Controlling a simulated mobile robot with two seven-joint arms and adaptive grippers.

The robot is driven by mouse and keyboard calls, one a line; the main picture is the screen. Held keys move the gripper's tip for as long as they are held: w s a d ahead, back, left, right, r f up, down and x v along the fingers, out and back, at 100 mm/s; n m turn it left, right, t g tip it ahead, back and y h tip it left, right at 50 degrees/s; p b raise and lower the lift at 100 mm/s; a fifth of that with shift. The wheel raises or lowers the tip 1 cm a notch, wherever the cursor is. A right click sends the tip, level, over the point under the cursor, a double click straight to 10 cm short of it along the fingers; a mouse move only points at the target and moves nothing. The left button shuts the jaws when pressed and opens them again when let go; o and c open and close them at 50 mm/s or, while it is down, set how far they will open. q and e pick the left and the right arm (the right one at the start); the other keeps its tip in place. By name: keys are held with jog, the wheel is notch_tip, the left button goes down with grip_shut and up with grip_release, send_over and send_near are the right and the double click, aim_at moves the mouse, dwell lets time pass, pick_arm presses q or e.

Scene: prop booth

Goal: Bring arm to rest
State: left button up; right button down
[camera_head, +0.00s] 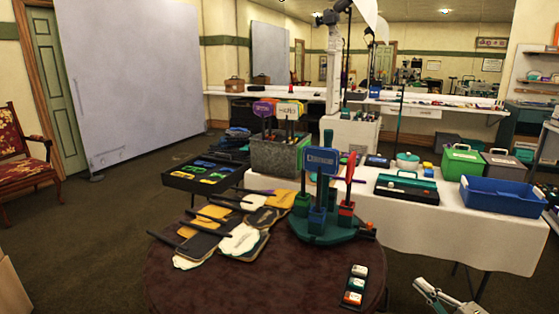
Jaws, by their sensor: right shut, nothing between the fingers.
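My right gripper (424,288) shows at the bottom right of the head view, in front of the white-draped table and right of the round brown table. It is shut and empty, and touches nothing that I can see. The frame's lower edge cuts off the rest of that arm. My left gripper is not in view.
The round brown table (215,287) holds paddle-like cards (240,240), a green stand (323,232) with signs and a small tray (355,285). The white-draped table (430,222) carries a blue bin (500,196). Carpet (85,235) is clear at left.

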pick_arm(q)
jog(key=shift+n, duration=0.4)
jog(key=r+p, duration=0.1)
jog(key=p, duration=0.1)
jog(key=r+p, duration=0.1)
jog(key=p, duration=0.2)
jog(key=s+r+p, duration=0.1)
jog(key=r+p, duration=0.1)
jog(key=p, duration=0.1)
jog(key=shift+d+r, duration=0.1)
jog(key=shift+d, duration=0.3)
pick_arm(e)
jog(key=s+a+f+m+g+h, duration=0.1)
jog(key=s+a+f+m, duration=0.3)
jog(key=s, duration=0.7)
jog(key=s+a+f+m+g+h, duration=0.1)
jog(key=s+a+f+m+g, duration=0.2)
jog(key=s, duration=0.9)
jog(key=s+a+f+m+g+h, duration=0.1)
jog(key=s+a+f+m+g, duration=0.1)
jog(key=s+a+f+m, duration=0.4)
jog(key=s+a+m, duration=0.3)
jog(key=s+a, duration=0.3)
jog(key=shift+f+m+h, duration=0.3)
jog(key=shift+f+h, duration=0.05)
jog(key=shift+h, duration=0.05)
